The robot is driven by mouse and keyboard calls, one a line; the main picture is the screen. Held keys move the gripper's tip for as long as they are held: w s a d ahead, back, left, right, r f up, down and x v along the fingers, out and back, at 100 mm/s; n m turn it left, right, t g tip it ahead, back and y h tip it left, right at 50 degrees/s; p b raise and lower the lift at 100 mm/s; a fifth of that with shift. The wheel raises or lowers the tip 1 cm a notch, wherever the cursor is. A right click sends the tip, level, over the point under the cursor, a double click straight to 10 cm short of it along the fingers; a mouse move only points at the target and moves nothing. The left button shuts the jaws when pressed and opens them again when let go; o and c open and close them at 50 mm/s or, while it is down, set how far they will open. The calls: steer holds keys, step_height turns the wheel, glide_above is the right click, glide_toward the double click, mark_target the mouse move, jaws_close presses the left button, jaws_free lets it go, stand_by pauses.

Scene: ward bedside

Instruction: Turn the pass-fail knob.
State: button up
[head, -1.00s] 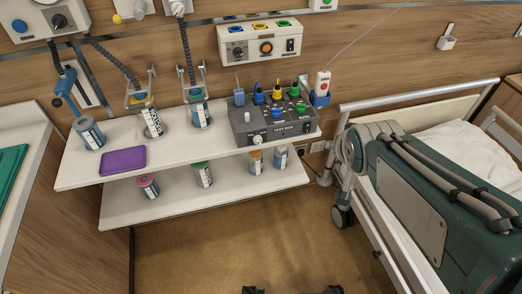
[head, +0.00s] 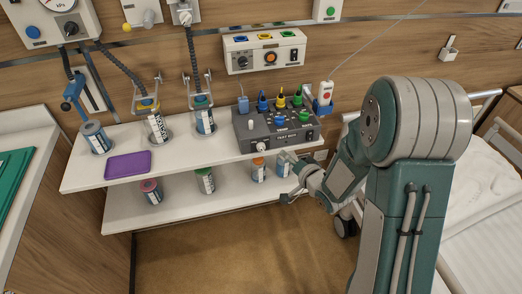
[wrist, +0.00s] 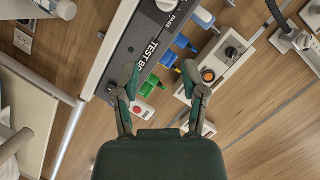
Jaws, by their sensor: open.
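The grey test box (head: 290,140) stands on the upper shelf, with coloured connectors and knobs on its top. The white pass-fail knob (head: 261,147) is on the left part of its front face. In the wrist view the knob (wrist: 166,4) is cut by the top edge, beside the word PASS. My gripper (head: 284,178) is in front of the shelves, below and right of the knob and apart from it. In the wrist view my gripper (wrist: 162,80) has its two fingers spread, with nothing held between them. The TEST BOX lettering lies just beyond the fingers.
The upper white shelf (head: 205,162) also bears canisters and a purple tray (head: 128,165). Several bottles stand on the lower shelf (head: 185,208). A red-and-white handset (head: 325,93) hangs right of the box. The bed (head: 475,210) is at the right, partly behind my arm.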

mark_target(261, 148)
steer(key=w+a+f, duration=0.1)
steer(key=w+a, duration=0.1)
steer(key=w+a+f+y, duration=0.1)
steer(key=w+a+f, duration=0.1)
steer(key=a, duration=0.1)
steer(key=w+a+f+m+y, duration=0.1)
steer(key=w+a, duration=0.2)
steer(key=shift+w+a+f, duration=0.1)
steer(key=shift+a+f, duration=0.15)
